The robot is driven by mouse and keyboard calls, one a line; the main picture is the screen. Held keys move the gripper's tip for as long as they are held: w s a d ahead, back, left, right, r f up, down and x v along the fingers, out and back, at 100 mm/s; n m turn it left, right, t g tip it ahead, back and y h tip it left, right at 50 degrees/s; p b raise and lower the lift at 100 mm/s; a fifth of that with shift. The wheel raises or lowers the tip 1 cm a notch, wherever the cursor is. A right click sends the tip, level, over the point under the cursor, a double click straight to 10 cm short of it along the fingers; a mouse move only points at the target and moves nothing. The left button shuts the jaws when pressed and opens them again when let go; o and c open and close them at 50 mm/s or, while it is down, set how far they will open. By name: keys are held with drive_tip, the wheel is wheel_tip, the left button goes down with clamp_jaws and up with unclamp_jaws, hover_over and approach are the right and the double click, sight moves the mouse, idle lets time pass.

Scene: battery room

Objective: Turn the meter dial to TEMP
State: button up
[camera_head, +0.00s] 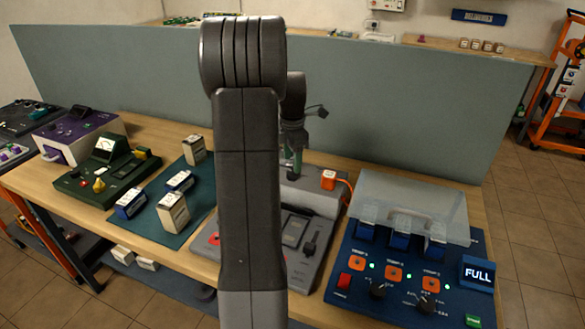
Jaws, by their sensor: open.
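A dark green instrument (75,183) with a white-faced needle gauge (106,144) and a yellow knob (99,186) stands on the left of the bench. A grey unit (330,232) with a dark panel and a dark lever-like control (310,246) sits mid-bench, partly hidden behind my arm. I cannot read a TEMP mark on either, nor tell which carries the meter dial. My gripper (291,170) points down over the back of the grey unit, apart from the green instrument. Its fingers are small and partly hidden by my arm; it appears open and empty.
A blue charger (350,285) with black knobs, a clear lid (412,205) and a FULL display (478,274) stands at right. Several battery boxes lie on a teal mat (205,177). A purple unit (75,135) is at far left. A grey-green partition (400,110) stands behind the bench.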

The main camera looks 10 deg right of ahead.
sight(292, 175)
drive_tip(key=shift+f, duration=2.15)
drive_tip(key=shift+c, duration=0.4)
drive_tip(key=c, duration=0.9)
